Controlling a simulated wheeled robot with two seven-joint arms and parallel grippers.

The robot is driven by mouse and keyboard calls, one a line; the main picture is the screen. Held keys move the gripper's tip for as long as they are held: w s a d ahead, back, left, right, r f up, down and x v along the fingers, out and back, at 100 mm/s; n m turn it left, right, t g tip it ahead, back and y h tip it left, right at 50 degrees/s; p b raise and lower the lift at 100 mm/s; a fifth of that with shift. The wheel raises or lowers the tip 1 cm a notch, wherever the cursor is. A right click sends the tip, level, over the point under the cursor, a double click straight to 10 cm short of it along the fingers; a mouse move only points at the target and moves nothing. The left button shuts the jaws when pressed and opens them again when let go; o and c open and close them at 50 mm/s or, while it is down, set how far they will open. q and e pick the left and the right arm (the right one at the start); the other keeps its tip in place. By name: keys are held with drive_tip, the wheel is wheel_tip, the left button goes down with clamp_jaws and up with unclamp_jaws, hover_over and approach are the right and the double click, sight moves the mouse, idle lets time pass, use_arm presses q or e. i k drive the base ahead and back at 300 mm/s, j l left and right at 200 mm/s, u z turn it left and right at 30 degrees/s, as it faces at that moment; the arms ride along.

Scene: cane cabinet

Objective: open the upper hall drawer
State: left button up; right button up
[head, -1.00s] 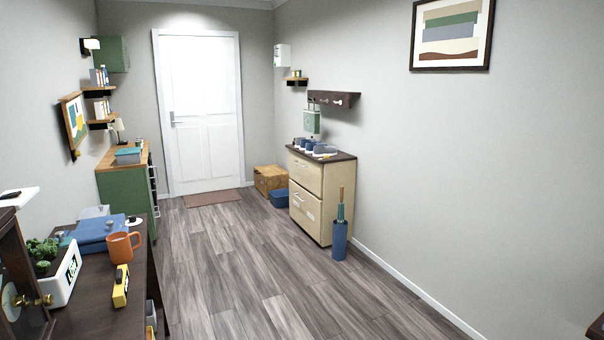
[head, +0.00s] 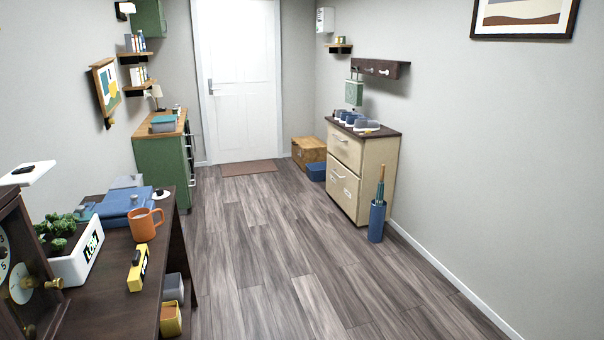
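A cream cabinet (head: 380,178) with a dark top stands against the right wall, some way across the floor. It has two drawer fronts facing left, an upper drawer (head: 346,152) and a lower drawer (head: 343,188), each with a pale handle. Both drawers look shut. A green cabinet (head: 160,178) with a wooden top stands at the left wall, and its front is seen only edge-on. Neither of my grippers is in view.
A dark table (head: 115,265) at the near left holds an orange mug (head: 145,224), a planter and a blue case. A blue umbrella stand (head: 376,222) stands beside the cream cabinet's near side. A wooden box (head: 309,150) and blue bin (head: 316,172) stand beyond it. The middle floor is clear.

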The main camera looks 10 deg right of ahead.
sight(349, 148)
drive_tip(key=i+l+z, duration=0.3)
drive_tip(key=i, duration=0.75)
drive_tip(key=i+z, duration=0.3)
drive_tip(key=i, duration=0.7)
